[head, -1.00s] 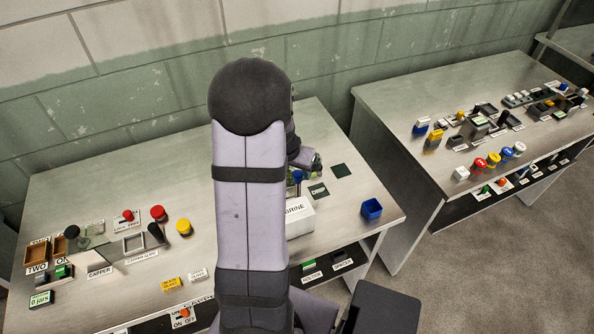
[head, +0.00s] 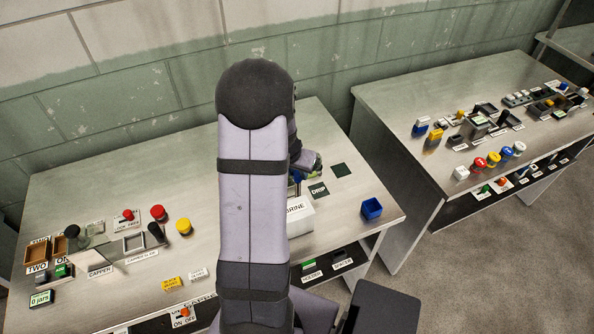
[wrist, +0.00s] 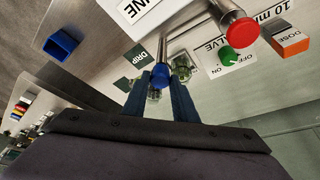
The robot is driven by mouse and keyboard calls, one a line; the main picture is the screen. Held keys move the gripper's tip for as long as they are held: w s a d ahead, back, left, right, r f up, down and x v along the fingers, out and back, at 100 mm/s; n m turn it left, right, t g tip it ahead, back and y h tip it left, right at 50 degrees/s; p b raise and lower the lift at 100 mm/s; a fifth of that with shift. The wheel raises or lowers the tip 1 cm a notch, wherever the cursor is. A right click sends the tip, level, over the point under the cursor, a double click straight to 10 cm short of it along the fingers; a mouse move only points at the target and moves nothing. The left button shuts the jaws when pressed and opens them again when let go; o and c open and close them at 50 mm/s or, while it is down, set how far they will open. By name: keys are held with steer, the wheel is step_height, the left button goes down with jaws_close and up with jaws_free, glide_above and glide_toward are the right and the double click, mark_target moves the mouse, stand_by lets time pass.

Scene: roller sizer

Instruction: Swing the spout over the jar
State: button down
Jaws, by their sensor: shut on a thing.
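In the wrist view my gripper (wrist: 162,84) is shut on a blue knob (wrist: 160,75). The knob appears to be on the spout, whose thin metal tube (wrist: 163,48) runs up the picture beside the DRIP mark. A clear glass jar (wrist: 182,67) shows just right of the fingers, and more clear glass shows around them. I cannot tell whether the spout's end is over the jar. In the head view my arm hides most of this; the blue knob (head: 296,177) shows at its right edge, and the gripper is largely hidden.
A white BRINE box (head: 300,218) stands in front of the knob. The green DRIP square (head: 318,189) and another green square (head: 339,170) lie to the right. A blue cup (head: 371,208) stands near the table edge. A red-capped metal cylinder (wrist: 245,30) and green valve knob (wrist: 228,56) are close.

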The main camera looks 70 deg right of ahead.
steer(key=shift+s+r+n+t+p, duration=0.1)
steer(key=shift+r+n+t+p, duration=0.15)
steer(key=shift+n+p, duration=0.85)
steer(key=shift+p, duration=1)
steer(key=p, duration=0.3)
steer(key=n+t+p, duration=0.1)
steer(key=p, duration=0.3)
steer(key=shift+s+r+n, duration=0.1)
steer(key=shift+r+n, duration=0.15)
steer(key=shift+n, duration=0.05)
steer(key=shift+f+n+y+p, duration=0.25)
steer(key=shift+n+p, duration=0.25)
steer(key=shift+p, duration=0.65)
steer(key=shift+d+f+n+t+p, duration=0.2)
steer(key=shift+n+t+p, duration=0.3)
steer(key=shift+n, duration=0.6)
steer(key=n, duration=0.2)
steer(key=n+t+y, duration=0.1)
steer(key=n, duration=0.1)
steer(key=shift+s+d+y, duration=0.1)
steer(key=shift+y, duration=0.15)
steer(key=n+t+y, duration=0.1)
steer(key=n, duration=0.2)
steer(key=shift+d, duration=0.1)
steer(key=shift+d+n+y, duration=0.1)
steer(key=shift+n+y, duration=0.7)
steer(key=shift+n, duration=1.2)
